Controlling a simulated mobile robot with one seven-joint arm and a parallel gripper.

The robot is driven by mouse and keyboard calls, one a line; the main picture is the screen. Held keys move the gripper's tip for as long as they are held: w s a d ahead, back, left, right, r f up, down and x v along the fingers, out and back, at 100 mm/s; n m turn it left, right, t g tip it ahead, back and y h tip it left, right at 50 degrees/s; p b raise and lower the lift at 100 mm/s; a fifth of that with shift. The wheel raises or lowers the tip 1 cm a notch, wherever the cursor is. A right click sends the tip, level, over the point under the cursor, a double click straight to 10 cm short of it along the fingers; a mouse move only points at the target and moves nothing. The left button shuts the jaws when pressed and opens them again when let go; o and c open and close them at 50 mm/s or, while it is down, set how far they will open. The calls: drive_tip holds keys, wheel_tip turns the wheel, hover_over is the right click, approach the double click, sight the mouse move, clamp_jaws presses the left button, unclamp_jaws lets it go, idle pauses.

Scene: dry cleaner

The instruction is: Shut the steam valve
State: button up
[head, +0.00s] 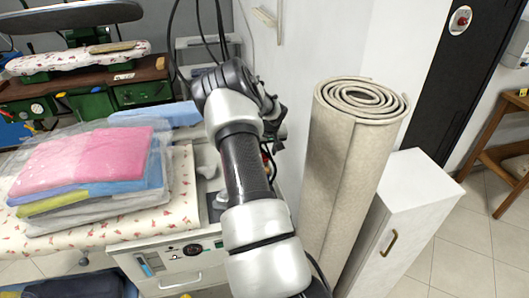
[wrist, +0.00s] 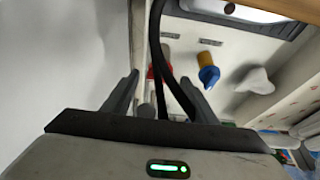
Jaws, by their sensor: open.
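In the wrist view my gripper (wrist: 158,88) is open, with its two dark fingers apart and nothing visibly held. Beyond the fingers, on a pale panel, is a red fitting (wrist: 161,71), partly covered by dark cables. To its right are a blue and yellow fitting (wrist: 208,70) and a white knob-like part (wrist: 256,80). I cannot tell for certain which of these is the steam valve. The red fitting lies nearly in line with the gap between the fingers, apart from them. In the head view my arm hides most of the gripper and these fittings.
A pressing table (head: 150,256) with a control panel carries folded, bagged clothes (head: 85,165) on the left. A rolled carpet (head: 340,160) stands close to the right of my arm, beside a white cabinet (head: 420,190). A white wall (wrist: 65,70) is close on the left of the wrist view.

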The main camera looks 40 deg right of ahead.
drive_tip(key=c, duration=1.1)
